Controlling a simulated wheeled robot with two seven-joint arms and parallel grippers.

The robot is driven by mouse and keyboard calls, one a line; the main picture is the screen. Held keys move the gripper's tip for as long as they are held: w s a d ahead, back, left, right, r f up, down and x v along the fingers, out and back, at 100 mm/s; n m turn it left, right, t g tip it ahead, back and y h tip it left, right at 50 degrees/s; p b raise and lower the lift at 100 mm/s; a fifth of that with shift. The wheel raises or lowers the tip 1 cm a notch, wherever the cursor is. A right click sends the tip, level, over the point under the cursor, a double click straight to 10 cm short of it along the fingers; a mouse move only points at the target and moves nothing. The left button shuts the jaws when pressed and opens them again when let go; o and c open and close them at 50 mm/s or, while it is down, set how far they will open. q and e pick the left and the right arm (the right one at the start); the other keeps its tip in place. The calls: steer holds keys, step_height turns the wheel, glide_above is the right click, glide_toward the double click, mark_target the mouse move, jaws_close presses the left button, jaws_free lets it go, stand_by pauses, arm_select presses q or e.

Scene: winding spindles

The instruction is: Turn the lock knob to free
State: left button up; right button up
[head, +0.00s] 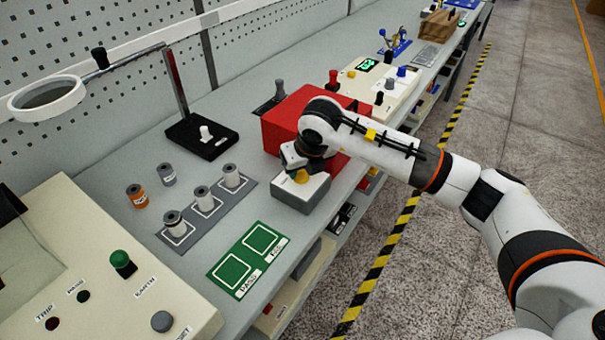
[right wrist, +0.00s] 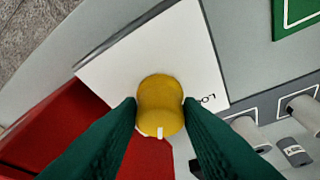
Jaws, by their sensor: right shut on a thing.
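The yellow lock knob (head: 301,177) sits on the white top of a small grey box (head: 297,200) on the bench. In the right wrist view the knob (right wrist: 160,92) is between the two green fingers of my right gripper (right wrist: 160,108), which is shut on it. A small white mark shows at the knob's lower edge there. The box's white top (right wrist: 120,70) bears lettering starting "LO", the rest hidden. In the head view my right gripper (head: 299,165) comes down over the knob and partly hides it. My left gripper is not in view.
A red box (head: 285,122) stands right behind the knob box, close to my arm. Several spools (head: 202,198) stand on and beside a grey plate to the left. A green mat (head: 232,275) lies in front.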

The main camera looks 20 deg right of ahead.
steer(key=shift+a+m+h+b, duration=0.1)
steer(key=shift+m+h+b, duration=0.4)
steer(key=shift+m+b, duration=0.75)
steer(key=shift+m, duration=0.35)
steer(key=o, duration=1)
steer(key=shift+c, duration=0.2)
steer(key=shift+r, duration=0.1)
steer(key=b+v, duration=0.1)
steer(key=v, duration=1.1)
steer(key=shift+a, duration=0.15)
